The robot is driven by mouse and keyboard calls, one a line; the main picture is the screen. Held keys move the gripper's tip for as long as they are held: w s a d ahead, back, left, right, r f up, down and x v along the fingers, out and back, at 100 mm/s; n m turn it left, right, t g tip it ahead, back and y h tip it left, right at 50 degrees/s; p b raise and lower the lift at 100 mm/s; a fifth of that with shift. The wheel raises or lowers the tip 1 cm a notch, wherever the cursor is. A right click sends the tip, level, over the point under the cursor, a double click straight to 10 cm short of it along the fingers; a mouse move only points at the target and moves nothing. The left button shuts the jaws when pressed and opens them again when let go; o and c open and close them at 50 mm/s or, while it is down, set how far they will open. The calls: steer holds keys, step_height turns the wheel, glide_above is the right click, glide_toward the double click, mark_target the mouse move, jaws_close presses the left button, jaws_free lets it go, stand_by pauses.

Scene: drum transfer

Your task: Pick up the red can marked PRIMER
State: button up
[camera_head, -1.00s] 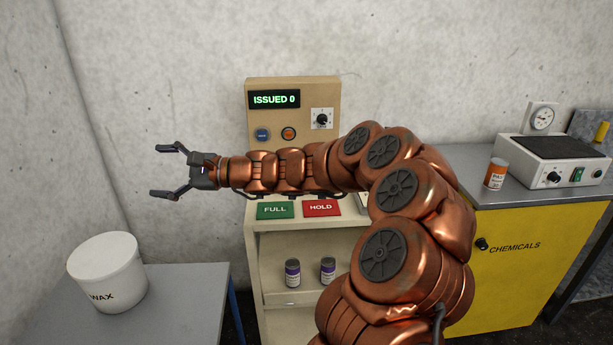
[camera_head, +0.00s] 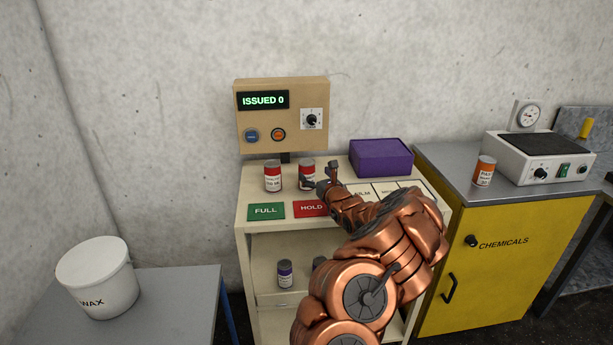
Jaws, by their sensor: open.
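Two red cans with white labels stand upright on the cart top, a left one (camera_head: 273,176) and a right one (camera_head: 307,171). Their label print is too small to read, so I cannot tell which is marked PRIMER. My gripper (camera_head: 321,177) is open and close to the right red can, at its right front side. One finger overlaps the lower part of that can in the picture; I cannot tell whether they touch.
Green FULL (camera_head: 266,211) and red HOLD (camera_head: 310,208) plates lie at the cart's front. A purple box (camera_head: 381,157) sits behind my arm. Purple-labelled cans (camera_head: 284,273) stand on the shelf below. An orange can (camera_head: 484,171) is on the yellow cabinet. A WAX bucket (camera_head: 98,278) stands left.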

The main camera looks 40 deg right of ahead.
mark_target(310, 167)
steer(key=shift+r+p+x, duration=0.2)
steer(key=shift+p+x, duration=0.4)
steer(key=shift+x, duration=0.5)
steer(key=shift+r+p+x, duration=0.15)
steer(key=shift+p+x, duration=0.4)
steer(key=shift+x, duration=0.5)
steer(key=shift+w+d, duration=0.3)
steer(key=shift+w, duration=0.35)
steer(key=shift+w+d+f+p, duration=0.1)
steer(key=shift+w+p, duration=0.35)
steer(key=shift+w, duration=0.15)
steer(key=c, duration=1.6)
